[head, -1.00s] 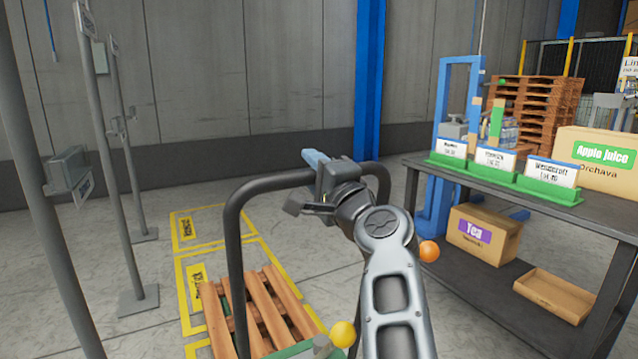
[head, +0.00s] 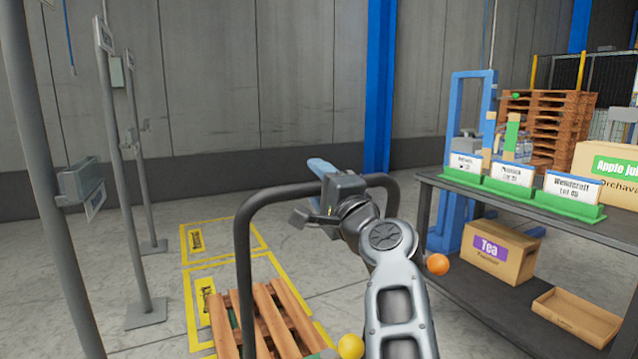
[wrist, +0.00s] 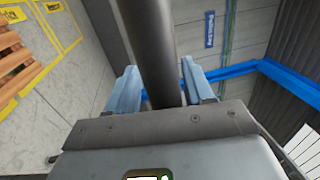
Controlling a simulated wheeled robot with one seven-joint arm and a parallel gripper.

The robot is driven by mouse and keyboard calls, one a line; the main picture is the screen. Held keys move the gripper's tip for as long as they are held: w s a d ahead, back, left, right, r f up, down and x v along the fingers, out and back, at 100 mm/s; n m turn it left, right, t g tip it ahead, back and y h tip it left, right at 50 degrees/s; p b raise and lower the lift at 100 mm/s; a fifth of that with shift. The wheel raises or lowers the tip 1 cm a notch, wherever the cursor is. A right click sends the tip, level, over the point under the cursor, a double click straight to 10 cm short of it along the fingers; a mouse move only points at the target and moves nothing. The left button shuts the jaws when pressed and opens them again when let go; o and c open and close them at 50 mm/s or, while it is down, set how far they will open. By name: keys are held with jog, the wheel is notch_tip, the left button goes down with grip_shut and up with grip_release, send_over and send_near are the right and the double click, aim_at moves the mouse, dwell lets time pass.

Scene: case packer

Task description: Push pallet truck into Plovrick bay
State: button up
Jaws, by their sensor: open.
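The pallet truck's dark hoop handle (head: 243,265) stands in front of me in the head view, with a wooden pallet (head: 262,312) low behind it. My gripper (head: 322,170) is at the handle's top bar. In the wrist view the bar (wrist: 150,50) passes between the two blue fingers of my gripper (wrist: 160,86), which are open with gaps beside the bar. Two yellow-outlined floor bays lie ahead: a nearer bay (head: 205,298), partly covered by the pallet, and a farther bay (head: 196,240). Their labels are too small to read, so I cannot tell which is Plovrick.
Grey posts (head: 130,200) with small boxes stand along the left. A dark table (head: 480,300) on the right carries lot signs and cartons; a Tea box (head: 497,252) sits on its lower shelf. A blue column (head: 380,90) stands at the back wall. Open floor lies beyond the bays.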

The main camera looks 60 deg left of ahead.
jog(key=p+v, duration=0.1)
jog(key=v, duration=0.6)
jog(key=shift+d+p, duration=0.35)
jog(key=shift+d, duration=0.1)
jog(key=shift+d+f+p, duration=0.1)
jog(key=shift+d+p, duration=0.05)
jog(key=shift+p, duration=0.25)
